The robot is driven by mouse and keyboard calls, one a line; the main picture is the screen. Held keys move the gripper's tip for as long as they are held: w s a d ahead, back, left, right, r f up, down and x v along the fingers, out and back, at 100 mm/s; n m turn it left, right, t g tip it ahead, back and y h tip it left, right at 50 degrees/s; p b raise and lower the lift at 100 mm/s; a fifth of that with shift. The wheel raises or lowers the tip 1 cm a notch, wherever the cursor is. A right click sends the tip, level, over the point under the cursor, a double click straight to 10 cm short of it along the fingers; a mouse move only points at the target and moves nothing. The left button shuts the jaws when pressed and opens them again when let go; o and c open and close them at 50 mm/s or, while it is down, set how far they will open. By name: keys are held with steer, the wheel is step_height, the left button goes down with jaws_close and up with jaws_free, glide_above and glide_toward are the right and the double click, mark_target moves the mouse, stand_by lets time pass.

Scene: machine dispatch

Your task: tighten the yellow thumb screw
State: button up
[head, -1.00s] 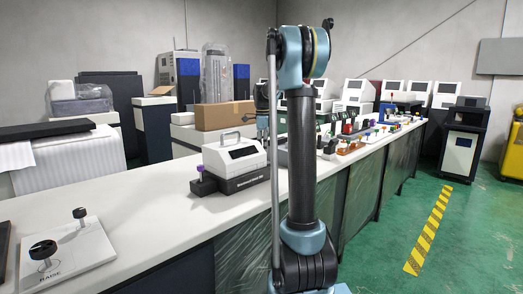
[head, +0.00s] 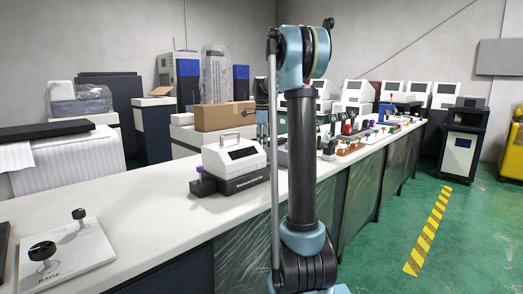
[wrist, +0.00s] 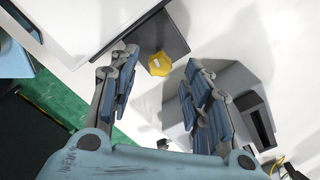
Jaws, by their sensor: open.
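The yellow thumb screw (wrist: 159,64) shows in the wrist view as a lobed knob with a pale mark on it. It sits by the end of a dark base (wrist: 158,34) under a white machine (wrist: 84,22). My gripper (wrist: 161,70) is open, with one finger on each side of the screw in the picture. I see no contact, and the gap in depth is hard to judge. In the head view I cannot make out the yellow screw; my arm blocks part of the bench.
A grey-white block with a dark slot (wrist: 228,105) lies behind and beside the right finger. In the head view, a white instrument with a purple knob (head: 233,158) stands on the long white bench (head: 140,222). Several small devices line the bench farther right.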

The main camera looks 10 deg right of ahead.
step_height(320, 180, up, 9)
stand_by(0.4)
steer(key=shift+r, duration=0.1)
steer(key=s+f+n, duration=0.3)
steer(key=s+n, duration=0.1)
steer(key=s, duration=0.4)
steer(key=s+f+n+t, duration=0.1)
steer(key=s+f+n, duration=0.2)
steer(key=s, duration=0.6)
steer(key=s+f+n, duration=0.4)
steer(key=s, duration=0.4)
steer(key=s+f+n+t, duration=0.1)
steer(key=s+f+n, duration=0.8)
steer(key=s+f, duration=1)
steer(key=shift+s+f+n, duration=0.15)
steer(key=shift+f+n, duration=0.25)
